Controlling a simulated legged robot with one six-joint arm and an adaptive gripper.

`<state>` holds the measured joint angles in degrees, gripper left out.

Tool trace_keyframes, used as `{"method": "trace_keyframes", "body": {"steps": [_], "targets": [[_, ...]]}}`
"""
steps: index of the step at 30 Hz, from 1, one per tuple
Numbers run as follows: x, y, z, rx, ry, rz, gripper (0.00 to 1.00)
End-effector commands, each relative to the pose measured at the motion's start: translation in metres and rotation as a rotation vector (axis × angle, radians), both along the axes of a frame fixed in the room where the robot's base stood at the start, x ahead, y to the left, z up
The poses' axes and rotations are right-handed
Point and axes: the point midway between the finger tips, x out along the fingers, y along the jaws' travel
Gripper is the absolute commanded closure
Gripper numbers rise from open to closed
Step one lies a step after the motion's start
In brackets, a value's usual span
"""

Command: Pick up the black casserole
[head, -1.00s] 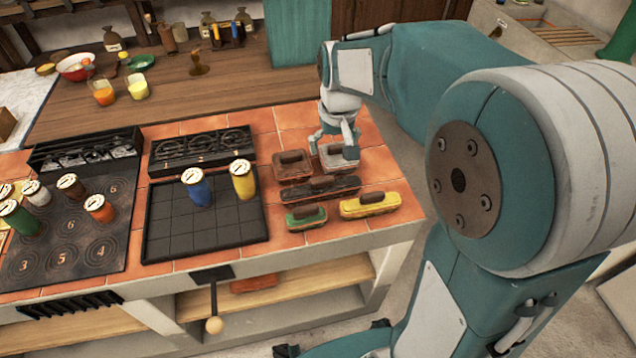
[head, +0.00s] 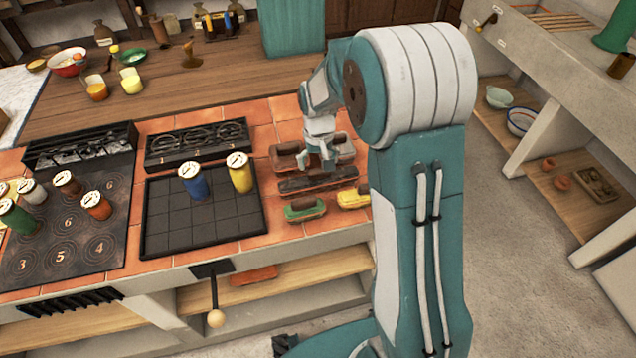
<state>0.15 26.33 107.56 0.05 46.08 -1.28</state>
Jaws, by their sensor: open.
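The black casserole (head: 295,187) is a long, dark, lidded dish with a handle on top. It lies on the orange tiled counter, in front of a brown casserole (head: 284,162) and a grey casserole (head: 345,152). My gripper (head: 320,161) is open and empty, pointing down just behind and above the black casserole's middle. I cannot tell how high its fingertips are. They partly hide the gap between the brown and grey dishes.
A green casserole (head: 304,212) and a yellow casserole (head: 352,199), partly hidden by my arm, sit close in front. A black grid tray (head: 205,228) with blue (head: 194,184) and yellow (head: 240,174) canisters is at left. The counter's front edge is near.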

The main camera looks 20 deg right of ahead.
Motion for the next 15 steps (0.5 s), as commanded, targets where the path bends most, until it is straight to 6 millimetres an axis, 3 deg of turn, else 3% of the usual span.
{"method": "trace_keyframes", "body": {"steps": [6,14,15], "targets": [[0.000,0.000,-0.029,0.000,0.002,0.000,0.00],[0.001,0.000,-0.032,-0.001,0.000,0.000,0.00],[0.001,0.000,-0.032,-0.001,0.000,0.000,0.13]]}}
